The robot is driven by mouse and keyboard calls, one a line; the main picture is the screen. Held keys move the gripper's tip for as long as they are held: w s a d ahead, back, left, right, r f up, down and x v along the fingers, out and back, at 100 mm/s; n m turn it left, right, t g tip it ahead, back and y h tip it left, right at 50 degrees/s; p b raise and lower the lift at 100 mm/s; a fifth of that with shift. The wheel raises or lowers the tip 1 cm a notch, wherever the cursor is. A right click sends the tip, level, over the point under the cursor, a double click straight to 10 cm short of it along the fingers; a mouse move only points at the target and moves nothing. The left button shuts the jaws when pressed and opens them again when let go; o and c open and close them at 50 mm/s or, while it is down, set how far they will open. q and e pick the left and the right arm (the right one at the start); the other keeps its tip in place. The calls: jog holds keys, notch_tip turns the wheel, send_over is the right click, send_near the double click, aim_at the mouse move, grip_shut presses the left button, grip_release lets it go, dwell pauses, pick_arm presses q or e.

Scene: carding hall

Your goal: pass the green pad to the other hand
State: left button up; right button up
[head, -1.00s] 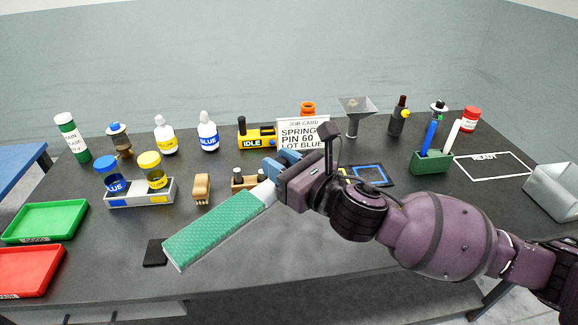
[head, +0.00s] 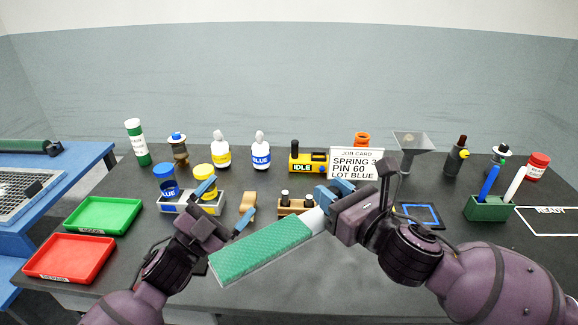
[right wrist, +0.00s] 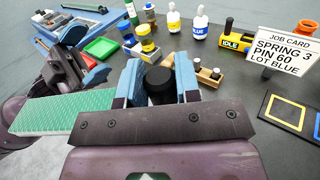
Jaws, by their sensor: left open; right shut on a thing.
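The green pad (head: 262,250) is a long, flat, textured green block with a pale underside and a white end.
A green tray (head: 103,228) and a red tray (head: 40,272) lie at the left. A job card (head: 356,164) stands behind my right gripper.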

pick_arm(q)
jog(key=d+r+m+g+h, duration=0.5)
jog(key=r+m+g+h, duration=0.3)
jog(key=m, duration=0.2)
notch_tip(320, 180, up, 5)
jog(key=m+g+y, duration=0.2)
jog(key=m+g, duration=1.1)
jog(key=g, duration=0.2)
send_over(289, 230)
jog(key=d, duration=0.2)
jog(key=s+d+m+g+y, duration=0.3)
jog(key=s+d+m+y, duration=0.1)
jog(key=m+y, duration=0.25)
jog(key=w+a+m+t+y, duration=0.1)
jog(key=w+a+t+y, duration=0.45)
jog(key=y, duration=0.85)
jog(key=shift+t+h, duration=0.25)
jog(key=shift+t, duration=0.7)
jog(key=f, duration=0.4)
jog(key=s+f, duration=0.1)
jog(key=f, duration=0.7)
jog(key=shift+s+a, duration=0.25)
